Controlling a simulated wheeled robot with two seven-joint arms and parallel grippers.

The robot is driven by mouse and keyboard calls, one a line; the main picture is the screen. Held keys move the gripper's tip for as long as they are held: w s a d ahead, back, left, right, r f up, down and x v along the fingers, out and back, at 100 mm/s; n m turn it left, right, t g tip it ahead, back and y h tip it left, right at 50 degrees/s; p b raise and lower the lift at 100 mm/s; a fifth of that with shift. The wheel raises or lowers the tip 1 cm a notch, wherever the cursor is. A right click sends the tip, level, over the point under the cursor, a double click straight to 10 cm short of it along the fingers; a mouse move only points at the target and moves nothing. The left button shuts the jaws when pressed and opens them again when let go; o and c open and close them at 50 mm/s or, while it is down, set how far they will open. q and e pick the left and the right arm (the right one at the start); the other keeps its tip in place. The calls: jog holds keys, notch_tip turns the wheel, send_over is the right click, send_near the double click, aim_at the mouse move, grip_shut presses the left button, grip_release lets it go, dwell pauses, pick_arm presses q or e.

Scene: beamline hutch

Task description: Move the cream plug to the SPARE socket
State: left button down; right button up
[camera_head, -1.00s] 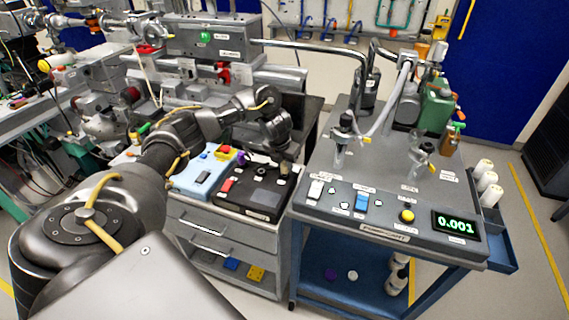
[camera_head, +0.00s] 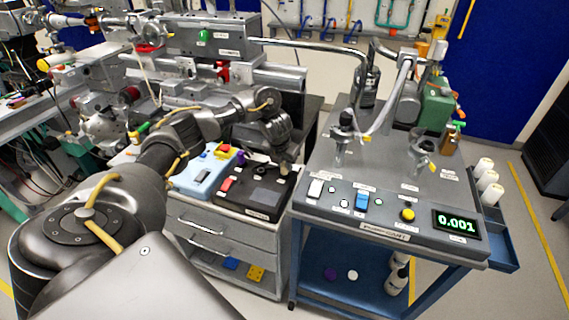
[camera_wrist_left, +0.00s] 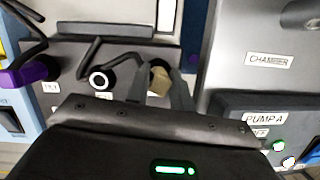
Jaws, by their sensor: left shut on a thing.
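The cream plug (camera_wrist_left: 160,82) is between the fingers of my left gripper (camera_wrist_left: 158,92) in the left wrist view, and the gripper is shut on it. In the head view the left gripper (camera_head: 284,158) is over the right side of the black socket panel (camera_head: 252,196), with the cream plug (camera_head: 285,167) just below it. I cannot tell whether the plug is seated in the panel. An empty-looking ringed socket (camera_wrist_left: 98,81) lies left of the plug in the wrist view. The SPARE label is not readable. My right gripper is not in view.
A purple plug (camera_wrist_left: 35,73) with a dark cable is at the panel's left. A light blue box (camera_head: 196,176) with switches adjoins the panel. The pump cart (camera_head: 385,222) stands close on the right, with glassware on top.

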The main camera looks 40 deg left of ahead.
pick_arm(q)
jog(key=c, duration=1.1)
grip_release()
jog(key=shift+c, duration=0.2)
jog(key=p+v, duration=0.3)
jog(key=v, duration=0.7)
jog(key=shift+r+p, duration=0.3)
jog(key=shift+r, duration=0.05)
jog(key=shift+s, duration=0.1)
